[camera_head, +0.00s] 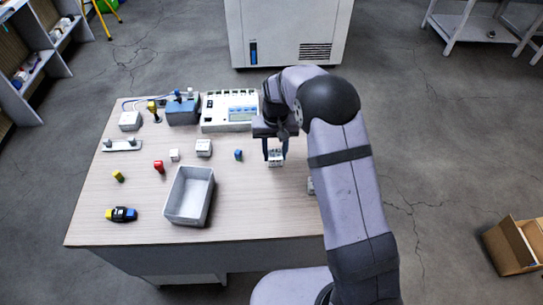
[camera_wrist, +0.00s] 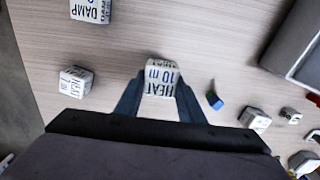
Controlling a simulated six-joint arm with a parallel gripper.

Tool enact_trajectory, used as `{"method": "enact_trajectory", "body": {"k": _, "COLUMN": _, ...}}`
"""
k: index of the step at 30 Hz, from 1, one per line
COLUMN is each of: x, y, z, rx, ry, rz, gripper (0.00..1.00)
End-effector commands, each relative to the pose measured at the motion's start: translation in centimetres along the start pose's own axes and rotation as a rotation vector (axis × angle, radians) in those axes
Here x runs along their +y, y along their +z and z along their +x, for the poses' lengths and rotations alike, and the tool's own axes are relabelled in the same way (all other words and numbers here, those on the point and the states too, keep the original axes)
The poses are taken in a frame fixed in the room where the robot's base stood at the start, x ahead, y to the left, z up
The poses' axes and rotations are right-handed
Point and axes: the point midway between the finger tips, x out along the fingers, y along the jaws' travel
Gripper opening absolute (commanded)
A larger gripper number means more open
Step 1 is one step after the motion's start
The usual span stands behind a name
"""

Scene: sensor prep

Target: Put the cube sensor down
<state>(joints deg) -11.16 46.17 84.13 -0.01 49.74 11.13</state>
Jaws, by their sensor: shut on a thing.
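My gripper (camera_head: 275,153) is over the right part of the table, pointing down, and shut on a white cube sensor (camera_head: 275,160). In the wrist view the held cube (camera_wrist: 161,82) sits between the two blue-grey fingers and reads "HEAT 10 m". It is close to the tabletop; I cannot tell whether it touches. Another cube marked HEAT (camera_wrist: 75,82) stands left of it in the wrist view, and one marked DAMP (camera_wrist: 91,10) is at the top edge. In the head view my arm partly hides a white cube (camera_head: 310,186).
A small blue piece (camera_head: 238,154) lies left of the gripper. Farther left are a white block (camera_head: 204,147), a red piece (camera_head: 159,166) and an empty grey tray (camera_head: 170,205). A white control unit (camera_head: 229,110) stands behind. Bare tabletop (camera_head: 265,205) lies in front of the gripper.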

Motion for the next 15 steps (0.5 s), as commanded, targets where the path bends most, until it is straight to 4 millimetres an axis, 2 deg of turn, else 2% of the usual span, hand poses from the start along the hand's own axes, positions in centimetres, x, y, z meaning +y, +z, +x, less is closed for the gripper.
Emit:
{"method": "enact_trajectory", "body": {"k": 8, "x": 0.0, "y": 0.0, "z": 0.8, "rx": 0.000, "ry": 0.000, "rz": 0.000, "gripper": 0.13}}
{"method": "enact_trajectory", "body": {"k": 15, "x": 0.0, "y": 0.0, "z": 3.4, "rx": -0.001, "ry": 0.000, "rz": 0.000, "gripper": 0.13}}
